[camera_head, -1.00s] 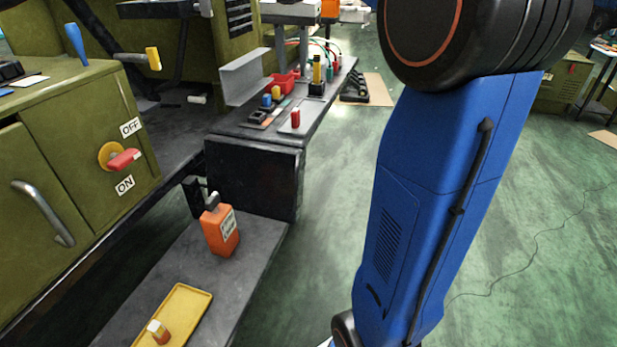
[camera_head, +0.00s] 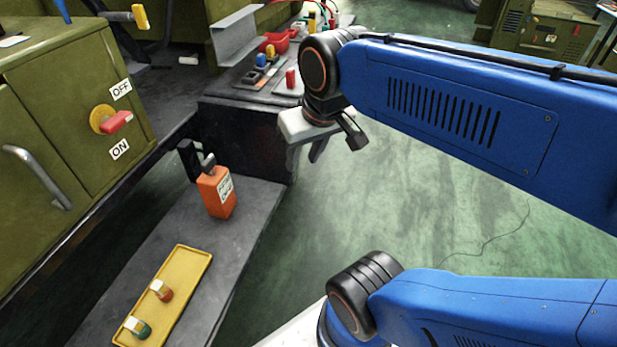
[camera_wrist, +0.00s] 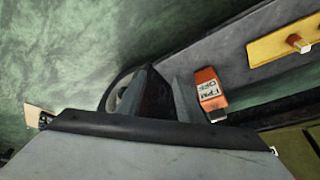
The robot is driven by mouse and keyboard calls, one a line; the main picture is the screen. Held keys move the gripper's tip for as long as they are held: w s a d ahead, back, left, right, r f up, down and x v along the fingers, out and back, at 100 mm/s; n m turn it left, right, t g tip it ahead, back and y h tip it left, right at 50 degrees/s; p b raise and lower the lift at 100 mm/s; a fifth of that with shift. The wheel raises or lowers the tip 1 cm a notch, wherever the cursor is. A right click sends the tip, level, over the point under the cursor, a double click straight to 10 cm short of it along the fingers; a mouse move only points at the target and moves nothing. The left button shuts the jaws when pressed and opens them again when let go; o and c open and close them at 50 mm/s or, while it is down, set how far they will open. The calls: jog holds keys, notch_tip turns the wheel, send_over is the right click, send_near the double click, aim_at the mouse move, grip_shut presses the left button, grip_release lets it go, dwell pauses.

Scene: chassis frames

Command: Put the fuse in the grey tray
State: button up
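A yellow tray (camera_head: 190,283) on the low dark shelf holds two small capped cylinders: an amber one with a pale top (camera_head: 161,290) and a green one with a pale top (camera_head: 137,327). Either may be the fuse; I cannot tell which. The amber one also shows in the wrist view (camera_wrist: 298,44). A small light grey plate, perhaps the grey tray (camera_head: 287,90), lies on the bench at the back, with a red cylinder (camera_head: 291,78) on it. My gripper (camera_head: 305,157) hangs over the floor right of the shelf, fingers apart and empty, away from both trays.
An olive cabinet (camera_head: 60,130) with a red switch handle (camera_head: 116,121) borders the shelf on the left. A bent grey metal sheet (camera_head: 238,40) and red bin (camera_head: 274,41) stand on the back bench.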

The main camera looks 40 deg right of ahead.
jog(key=shift+n, duration=0.5)
jog(key=s+f, duration=0.2)
jog(key=f, duration=0.2)
jog(key=shift+s+a, duration=0.35)
jog(key=shift+s, duration=0.05)
